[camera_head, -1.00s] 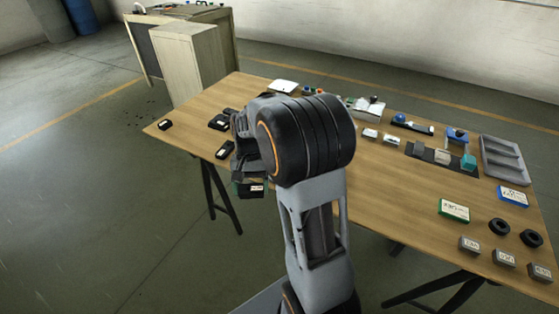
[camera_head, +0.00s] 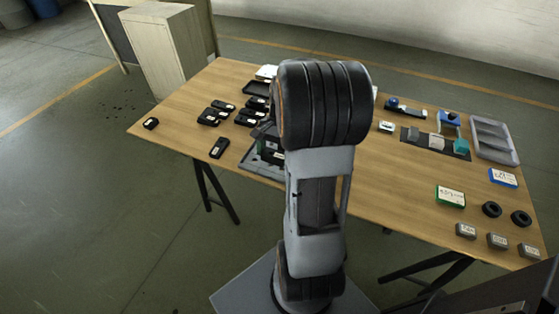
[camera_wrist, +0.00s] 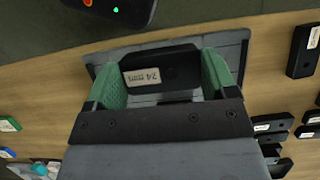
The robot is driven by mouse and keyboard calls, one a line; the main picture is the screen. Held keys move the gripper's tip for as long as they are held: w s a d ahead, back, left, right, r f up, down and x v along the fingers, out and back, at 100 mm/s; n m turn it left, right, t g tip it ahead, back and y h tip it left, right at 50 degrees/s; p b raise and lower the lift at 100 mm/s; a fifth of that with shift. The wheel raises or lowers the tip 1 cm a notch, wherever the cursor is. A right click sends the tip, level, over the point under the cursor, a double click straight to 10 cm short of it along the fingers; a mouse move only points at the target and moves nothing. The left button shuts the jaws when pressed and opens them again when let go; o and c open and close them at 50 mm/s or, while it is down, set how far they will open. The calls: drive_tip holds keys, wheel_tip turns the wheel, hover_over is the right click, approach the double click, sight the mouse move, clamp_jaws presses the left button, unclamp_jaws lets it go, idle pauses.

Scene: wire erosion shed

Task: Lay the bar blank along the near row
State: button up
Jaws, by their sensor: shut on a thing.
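My gripper (camera_wrist: 160,78) is shut on a black bar blank with a white label reading 24 mm (camera_wrist: 182,66), held between its two green finger pads. A grey tray (camera_wrist: 235,42) lies beneath and behind the blank in the wrist view. In the head view this tray (camera_head: 257,166) sits at the table's near edge, left of my arm, and my gripper is over it. My arm hides much of the tray and gripper there. I cannot tell whether the blank touches the tray.
Several similar black labelled blocks lie on the wooden table (camera_head: 340,185), including one near the tray (camera_head: 219,147) and one at the left corner (camera_head: 150,123). Boxes, black rings and a grey compartment tray (camera_head: 494,140) stand at the right.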

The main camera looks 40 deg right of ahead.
hover_over(279, 171)
drive_tip(key=d, duration=0.1)
drive_tip(key=f, duration=0.4)
drive_tip(key=shift+w+f, duration=0.2)
drive_tip(key=shift+w, duration=0.15)
drive_tip(key=shift+d+f+b, duration=0.1)
drive_tip(key=shift+f+b, duration=0.2)
drive_tip(key=shift+f, duration=1.25)
drive_tip(key=shift+f, duration=0.4)
drive_tip(key=o, duration=1.3)
